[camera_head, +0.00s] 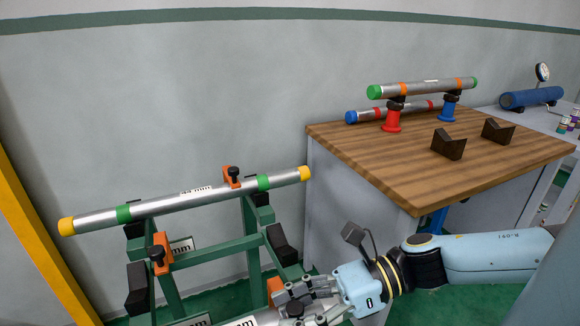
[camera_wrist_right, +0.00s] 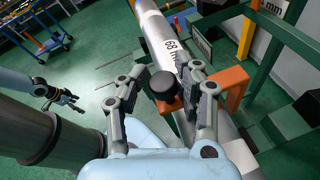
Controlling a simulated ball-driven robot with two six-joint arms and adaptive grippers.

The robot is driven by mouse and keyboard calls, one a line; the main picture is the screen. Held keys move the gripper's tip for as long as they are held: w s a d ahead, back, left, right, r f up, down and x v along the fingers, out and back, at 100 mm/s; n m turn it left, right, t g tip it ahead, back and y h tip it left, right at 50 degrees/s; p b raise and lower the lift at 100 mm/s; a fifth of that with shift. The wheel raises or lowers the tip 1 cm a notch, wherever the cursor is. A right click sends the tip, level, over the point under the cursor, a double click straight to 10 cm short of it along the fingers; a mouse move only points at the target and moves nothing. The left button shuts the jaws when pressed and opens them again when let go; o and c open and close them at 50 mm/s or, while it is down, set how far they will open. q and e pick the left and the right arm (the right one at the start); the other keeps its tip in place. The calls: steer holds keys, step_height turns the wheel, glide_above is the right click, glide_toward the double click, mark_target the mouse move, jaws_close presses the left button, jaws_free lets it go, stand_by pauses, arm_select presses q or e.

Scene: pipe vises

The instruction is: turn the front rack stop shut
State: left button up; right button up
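The front rack stop is an orange block (camera_wrist_right: 228,82) with a black round knob (camera_wrist_right: 163,86), above a grey pipe marked 68 mm (camera_wrist_right: 172,42). My right gripper (camera_wrist_right: 166,76) is open, with its fingers on either side of the knob and a gap on each side. In the head view my right gripper (camera_head: 306,292) is at the bottom, over the rack's front end, and hides most of the front stop (camera_head: 275,287). My left gripper (camera_wrist_right: 66,98) shows small at the left of the wrist view, with nothing visible in it; its finger gap is too small to judge.
The green rack (camera_head: 212,254) also bears an upper pipe (camera_head: 160,207) with yellow ends and further orange stops (camera_head: 161,253) (camera_head: 232,177). A wooden-topped bench (camera_head: 400,165) with vises and pipes stands at the right. A blue cart (camera_wrist_right: 46,42) stands on the green floor.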

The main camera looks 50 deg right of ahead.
steer(key=shift+o, duration=1)
steer(key=shift+s+d+f, duration=0.15)
steer(key=shift+s+f, duration=0.1)
steer(key=shift+s, duration=0.05)
steer(key=shift+d, duration=0.1)
steer(key=v, duration=1.1)
steer(key=shift+s+d+r, duration=0.2)
steer(key=shift+r, duration=0.1)
